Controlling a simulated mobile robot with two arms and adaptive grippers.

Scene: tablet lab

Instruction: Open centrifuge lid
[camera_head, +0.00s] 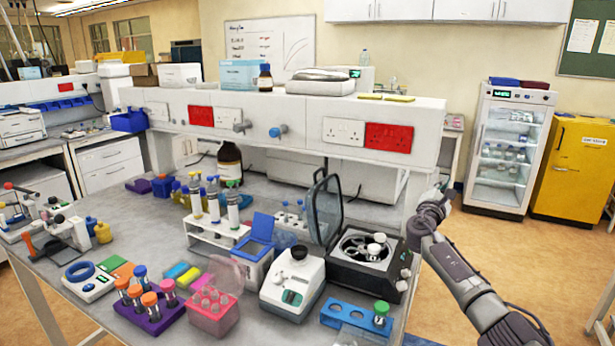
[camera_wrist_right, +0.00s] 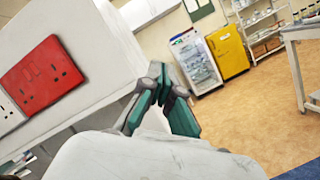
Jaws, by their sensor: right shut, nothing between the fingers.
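My right gripper (camera_head: 441,190) is to the right of the centrifuge and higher in the picture, apart from the lid. In the right wrist view my right gripper (camera_wrist_right: 158,75) is shut and empty, with its teal fingers together. The centrifuge is not visible in that view. My left gripper is not in view.
A small white device (camera_head: 293,285) stands left of the centrifuge, and a blue rack (camera_head: 345,317) lies in front of it. A raised shelf (camera_head: 307,125) with red sockets runs behind. A glass-door fridge (camera_head: 506,150) and a yellow cabinet (camera_head: 574,168) stand beyond open floor.

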